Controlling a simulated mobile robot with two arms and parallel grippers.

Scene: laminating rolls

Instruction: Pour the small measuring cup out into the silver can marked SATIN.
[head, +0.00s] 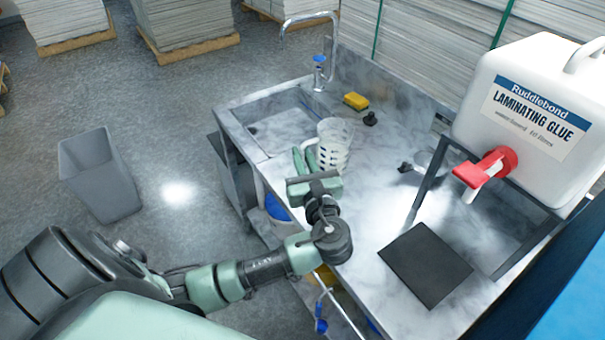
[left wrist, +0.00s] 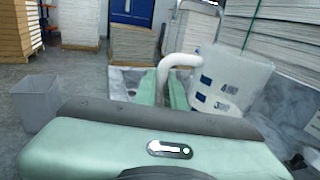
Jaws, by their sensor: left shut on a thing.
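A translucent white measuring cup (head: 336,142) with dark blue marks stands upright or is held upright on or just over the bench, right of the sink. In the left wrist view the cup (left wrist: 232,84) shows its white handle and the marks 400 and 300. It is the only measuring cup I see; its contents cannot be made out. My left gripper (head: 304,159) is shut on the cup's handle; its green fingers (left wrist: 163,88) lie either side of it. No silver can marked SATIN can be made out. My right gripper is not in view.
A glue canister (head: 540,95) with a red tap stands on a dark frame at right. A dark mat (head: 425,264) lies on the bench (head: 370,225). A sink (head: 277,120), a yellow sponge (head: 356,101) and a small black item (head: 370,119) are near. A grey bin (head: 100,175) stands on the floor.

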